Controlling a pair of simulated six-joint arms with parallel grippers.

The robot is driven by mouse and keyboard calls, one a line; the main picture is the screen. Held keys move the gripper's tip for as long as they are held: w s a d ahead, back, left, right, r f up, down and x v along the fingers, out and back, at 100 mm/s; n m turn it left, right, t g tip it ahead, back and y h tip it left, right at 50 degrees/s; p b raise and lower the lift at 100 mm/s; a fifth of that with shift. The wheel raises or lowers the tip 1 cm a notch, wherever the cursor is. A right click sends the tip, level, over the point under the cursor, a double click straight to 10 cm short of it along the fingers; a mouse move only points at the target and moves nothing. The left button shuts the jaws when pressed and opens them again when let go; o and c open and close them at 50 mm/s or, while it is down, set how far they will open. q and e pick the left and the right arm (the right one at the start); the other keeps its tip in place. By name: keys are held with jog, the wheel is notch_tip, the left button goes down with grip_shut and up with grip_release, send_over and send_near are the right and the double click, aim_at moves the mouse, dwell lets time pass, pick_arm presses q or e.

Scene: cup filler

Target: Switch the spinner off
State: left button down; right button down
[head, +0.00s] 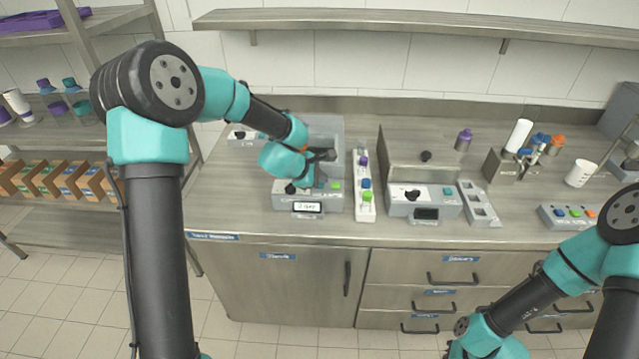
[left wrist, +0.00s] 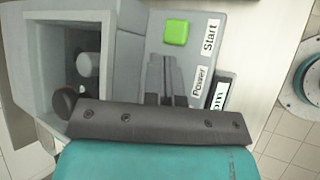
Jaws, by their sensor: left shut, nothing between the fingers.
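A grey machine (head: 330,199) with a lit display (head: 307,207), a green button (head: 336,185) and a black knob (head: 291,188) stands on the counter; I take it to be the spinner. In the left wrist view, its panel (left wrist: 197,30) shows the green button (left wrist: 175,32) and labels reading Start (left wrist: 211,36) and Power (left wrist: 202,82). My left gripper (left wrist: 163,62) is shut and empty, over the panel beside the Power label. It hides the part of the panel under it; I cannot tell whether it touches. My right gripper is outside the frame.
A white strip (head: 364,207) with coloured caps stands just right of the machine. A second grey machine (head: 450,211) with a black knob is further right. A three-button box (head: 567,215) and white cup (head: 580,173) are at the right. A shelf (head: 400,20) runs above.

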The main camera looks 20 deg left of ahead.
pick_arm(q)
jog(key=shift+f, duration=0.2)
dwell(0.5)
jog(key=shift+r, duration=0.7)
jog(key=shift+r, duration=3)
